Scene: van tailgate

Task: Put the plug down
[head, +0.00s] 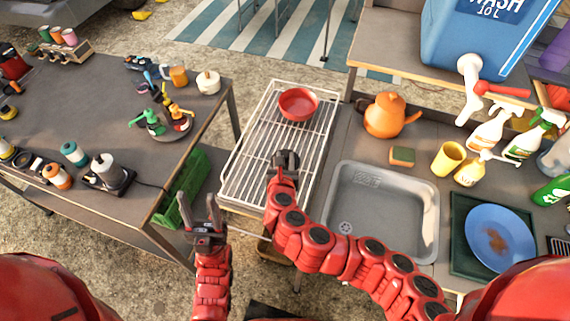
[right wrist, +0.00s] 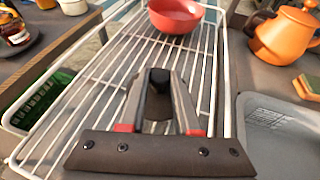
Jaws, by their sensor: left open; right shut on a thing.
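My right gripper (head: 284,162) is over the white wire drying rack (head: 240,178), shut on a small black plug (right wrist: 159,80). The plug sits between the fingertips in the right wrist view, with the rack's bars below it. I cannot tell whether it touches the bars. My left gripper (head: 207,214) is open and empty, in front of the rack's near left corner. The grey sink (head: 385,205) is right of the rack, and its drain shows at the near left of the basin.
A red bowl (head: 298,104) stands at the rack's far end. An orange kettle (head: 386,115), a sponge (head: 402,156) and a yellow cup (head: 447,158) stand behind the sink. A green crate (head: 185,190) is below left. The rack's middle is bare.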

